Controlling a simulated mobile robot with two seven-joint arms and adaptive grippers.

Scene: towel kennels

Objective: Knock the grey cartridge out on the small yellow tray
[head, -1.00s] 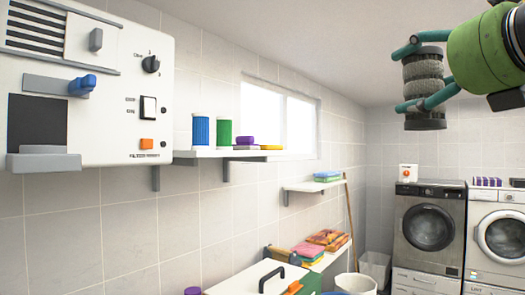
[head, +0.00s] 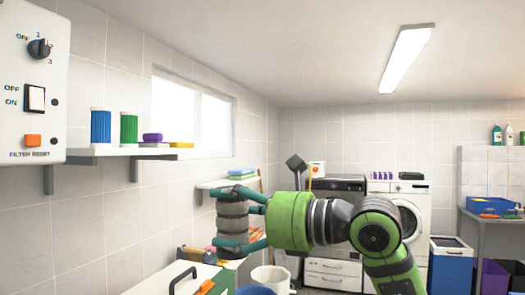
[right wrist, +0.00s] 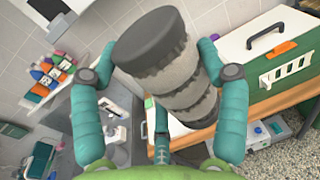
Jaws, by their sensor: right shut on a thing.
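My right gripper (head: 228,217) is shut around the grey cartridge (head: 233,222), a ribbed cylinder with dark end caps, held upright in the air. In the right wrist view the teal fingers (right wrist: 160,75) lie on both sides of the cartridge (right wrist: 178,88), whose dark cap faces up-left. A small flat yellow thing (head: 181,144), which looks like the yellow tray, lies at the right end of the wall shelf. The cartridge is apart from it, lower and to the right in the head view. My left gripper is out of view.
The wall shelf (head: 110,152) also holds a blue cylinder (head: 101,127), a green cylinder (head: 129,128) and a purple piece (head: 152,138). A control panel (head: 30,85) hangs at the left. A green-sided box with a white lid (head: 160,284) stands below. A white bucket (head: 271,278) is near the cartridge.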

